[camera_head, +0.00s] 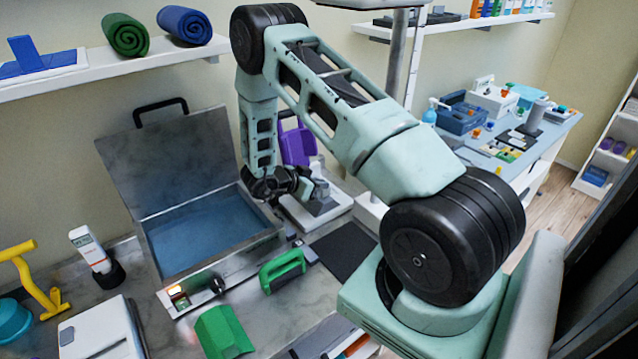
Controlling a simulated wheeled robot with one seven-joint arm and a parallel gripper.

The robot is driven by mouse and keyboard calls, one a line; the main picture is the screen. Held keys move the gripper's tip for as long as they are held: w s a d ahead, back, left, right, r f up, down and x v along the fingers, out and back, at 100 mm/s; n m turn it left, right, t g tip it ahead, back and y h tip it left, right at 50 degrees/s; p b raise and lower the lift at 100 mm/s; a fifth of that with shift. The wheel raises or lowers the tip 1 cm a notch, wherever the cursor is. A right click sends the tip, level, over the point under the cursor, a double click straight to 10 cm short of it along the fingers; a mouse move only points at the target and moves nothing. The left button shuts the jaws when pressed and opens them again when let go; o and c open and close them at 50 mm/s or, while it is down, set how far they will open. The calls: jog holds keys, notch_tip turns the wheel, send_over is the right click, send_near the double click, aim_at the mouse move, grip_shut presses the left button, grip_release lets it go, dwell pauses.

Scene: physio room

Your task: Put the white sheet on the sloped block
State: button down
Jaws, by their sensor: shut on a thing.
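My gripper (304,188) is at the end of my arm, just right of the open metal box. It is shut on a small pale thing, mostly hidden by the gripper itself, and I cannot tell whether this is the white sheet. Below it is a whitish flat base (338,204) with a grey upright part; whether they touch is unclear. A green wedge-shaped block (222,333) with a sloping face lies on the counter at the front. A white flat-topped thing (100,335) lies at the front left. I cannot clearly make out a white sheet.
The open metal box (215,230) with blue inside has its lid raised. A green handled thing (282,270), a dark mat (343,250), a white bottle-like device (90,247) and a yellow tool (30,280) surround it. A shelf (110,62) holds rolled towels. A purple thing (297,145) stands behind my gripper.

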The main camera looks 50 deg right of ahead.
jog(key=c, duration=1.6)
grip_release()
jog(key=shift+o, duration=0.2)
jog(key=shift+r, duration=0.15)
